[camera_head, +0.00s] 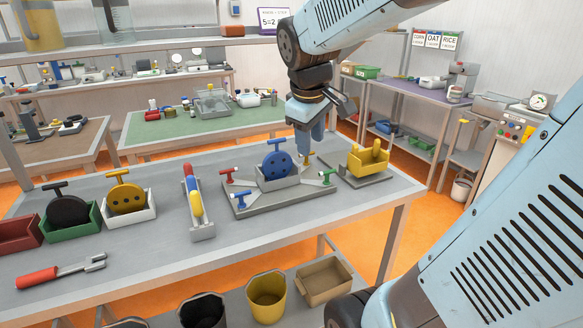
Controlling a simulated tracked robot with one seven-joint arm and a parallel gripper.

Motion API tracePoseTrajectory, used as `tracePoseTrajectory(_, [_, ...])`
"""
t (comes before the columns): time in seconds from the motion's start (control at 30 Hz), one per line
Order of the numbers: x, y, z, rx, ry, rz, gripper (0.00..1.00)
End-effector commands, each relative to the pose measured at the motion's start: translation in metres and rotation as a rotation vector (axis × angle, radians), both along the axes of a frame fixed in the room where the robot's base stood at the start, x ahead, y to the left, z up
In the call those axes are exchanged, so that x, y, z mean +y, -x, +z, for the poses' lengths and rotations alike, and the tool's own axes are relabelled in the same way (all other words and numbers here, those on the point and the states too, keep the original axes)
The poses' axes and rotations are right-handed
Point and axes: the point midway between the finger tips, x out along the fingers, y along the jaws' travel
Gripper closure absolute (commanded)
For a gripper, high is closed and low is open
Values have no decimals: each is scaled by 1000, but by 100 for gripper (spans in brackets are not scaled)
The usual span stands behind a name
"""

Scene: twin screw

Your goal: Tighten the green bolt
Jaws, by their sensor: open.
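The grey fixture plate (285,200) lies on the table and holds a blue disc with holes (278,163) upright in a small grey cradle. T-handled bolts stand around the cradle. The green bolt (328,177) is at the plate's right side, its handle tip green. A red bolt (229,174) and a blue bolt (241,199) are at the left, and a yellow bolt (308,160) is at the back right. My gripper (310,150) is open and empty, pointing down behind the disc's right side, near the yellow bolt. It is apart from the green bolt.
A yellow block on a grey base (367,161) stands right of the plate. A rack with coloured pieces (195,205) stands left. Further left are a yellow disc (127,199), a black disc (68,212) and a red-handled tool (60,271).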

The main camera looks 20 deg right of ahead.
Motion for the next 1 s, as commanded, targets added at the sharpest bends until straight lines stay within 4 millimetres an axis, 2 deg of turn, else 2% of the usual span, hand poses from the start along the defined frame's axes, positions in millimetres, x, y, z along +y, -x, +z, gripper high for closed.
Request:
tracePoseTrajectory(0.03, [-6,-13,-4,39,30,45,57])
tracePoseTrajectory(0.27, [-33,-68,-22,216,157,295,57])
tracePoseTrajectory(0.4, [-51,-101,-39,330,212,453,57])
tracePoseTrajectory(0.6, [-75,-140,-66,470,258,658,57])
tracePoseTrajectory(0.8, [-90,-162,-84,548,276,782,57])
tracePoseTrajectory(1.0, [-96,-166,-94,569,279,813,57])
